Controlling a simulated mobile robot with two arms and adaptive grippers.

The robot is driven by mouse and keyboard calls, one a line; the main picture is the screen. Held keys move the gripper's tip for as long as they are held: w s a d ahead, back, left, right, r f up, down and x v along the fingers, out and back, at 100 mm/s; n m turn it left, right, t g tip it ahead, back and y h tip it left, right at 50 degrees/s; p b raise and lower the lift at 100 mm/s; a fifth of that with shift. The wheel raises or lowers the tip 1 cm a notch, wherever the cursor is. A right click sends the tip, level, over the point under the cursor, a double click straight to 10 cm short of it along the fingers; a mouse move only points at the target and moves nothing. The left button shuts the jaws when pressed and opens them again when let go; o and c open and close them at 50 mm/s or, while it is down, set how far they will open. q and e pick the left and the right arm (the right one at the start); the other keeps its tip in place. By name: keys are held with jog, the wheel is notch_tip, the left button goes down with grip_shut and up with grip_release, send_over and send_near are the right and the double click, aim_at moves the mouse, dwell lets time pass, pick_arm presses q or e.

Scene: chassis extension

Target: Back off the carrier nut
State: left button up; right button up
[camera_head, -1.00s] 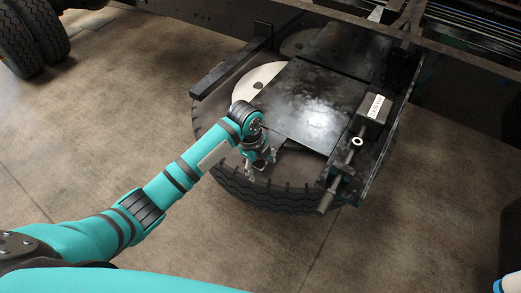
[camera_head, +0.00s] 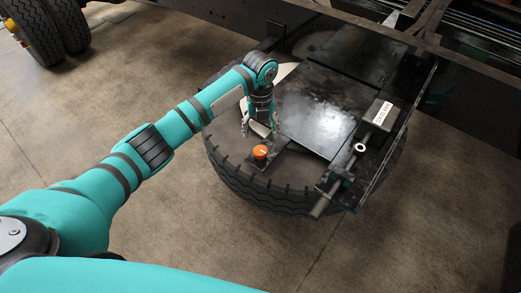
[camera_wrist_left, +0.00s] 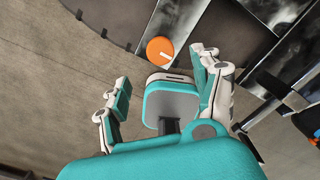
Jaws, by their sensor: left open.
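An orange round knob, which I take to be the carrier nut (camera_head: 261,152), sits on a dark strip at the near side of the spare tyre (camera_head: 285,197). My left gripper (camera_head: 260,131) is just above and behind it in the head view, pointing down, fingers apart and empty. In the left wrist view the orange knob (camera_wrist_left: 160,50) shows with a pale line across it. It lies just beyond the open fingers of the left gripper (camera_wrist_left: 162,70), nearer the right finger, with no visible contact. My right gripper is not in view.
A dark carrier plate (camera_head: 315,105) covers much of the tyre. To its right is a side rail with a labelled box (camera_head: 382,113) and a rod (camera_head: 330,195). A chassis beam (camera_head: 350,28) crosses above.

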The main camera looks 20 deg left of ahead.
aim_at(261, 150)
pick_arm(q)
notch_tip(261, 150, down, 11)
jog(key=shift+r, duration=0.1)
dwell(0.3)
jog(key=c, duration=1.3)
